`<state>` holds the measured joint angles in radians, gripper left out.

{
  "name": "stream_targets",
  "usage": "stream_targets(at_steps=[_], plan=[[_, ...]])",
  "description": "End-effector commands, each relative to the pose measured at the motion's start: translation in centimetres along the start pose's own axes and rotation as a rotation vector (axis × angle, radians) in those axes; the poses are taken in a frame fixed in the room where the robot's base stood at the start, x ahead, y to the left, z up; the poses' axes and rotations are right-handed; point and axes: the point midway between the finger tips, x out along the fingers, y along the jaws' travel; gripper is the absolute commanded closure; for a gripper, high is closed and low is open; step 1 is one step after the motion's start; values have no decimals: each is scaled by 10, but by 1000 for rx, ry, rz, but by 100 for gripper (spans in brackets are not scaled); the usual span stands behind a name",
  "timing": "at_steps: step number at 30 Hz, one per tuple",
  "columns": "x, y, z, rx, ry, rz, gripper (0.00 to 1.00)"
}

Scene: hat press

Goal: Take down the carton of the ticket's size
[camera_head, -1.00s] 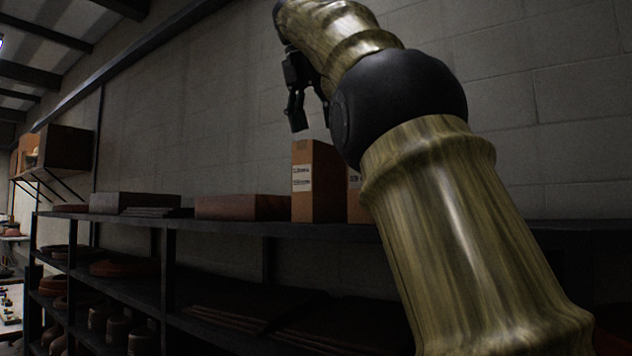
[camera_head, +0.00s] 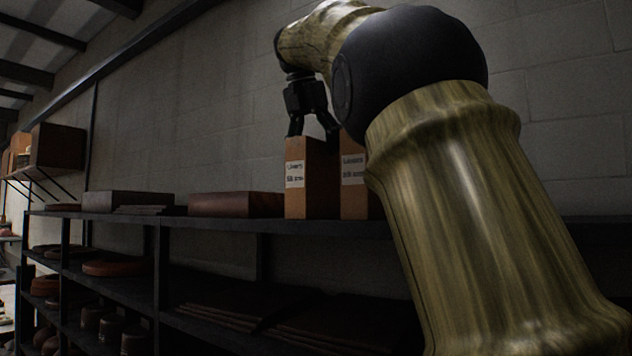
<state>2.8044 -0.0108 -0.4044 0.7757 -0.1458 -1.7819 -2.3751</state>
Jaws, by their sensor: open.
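Two brown cartons stand upright side by side on the top shelf. The left carton (camera_head: 310,200) has a white label with two lines, the upper starting like "Liners" and the lower a size too blurred to read surely. The right carton (camera_head: 355,202) has a similar label and is partly hidden behind my arm. My gripper (camera_head: 313,134) points down at the top of the left carton, its fingers spread to either side of the carton's upper edge. I cannot tell whether the fingers touch it. No ticket is in view.
The dark top shelf (camera_head: 230,222) also holds a reddish-brown block (camera_head: 236,204) and a grey-brown box (camera_head: 125,200) to the left. Lower shelves hold flat sheets (camera_head: 235,305) and round forms. A block wall stands behind.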

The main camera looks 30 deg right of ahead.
Motion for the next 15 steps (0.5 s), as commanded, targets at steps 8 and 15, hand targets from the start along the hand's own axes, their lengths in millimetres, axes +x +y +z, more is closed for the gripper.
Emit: stream_targets(at_steps=[8, 15], plan=[[30, 2, 1, 0, 1, -1, 25], [40, 2, 1, 0, 0, 0, 25]])
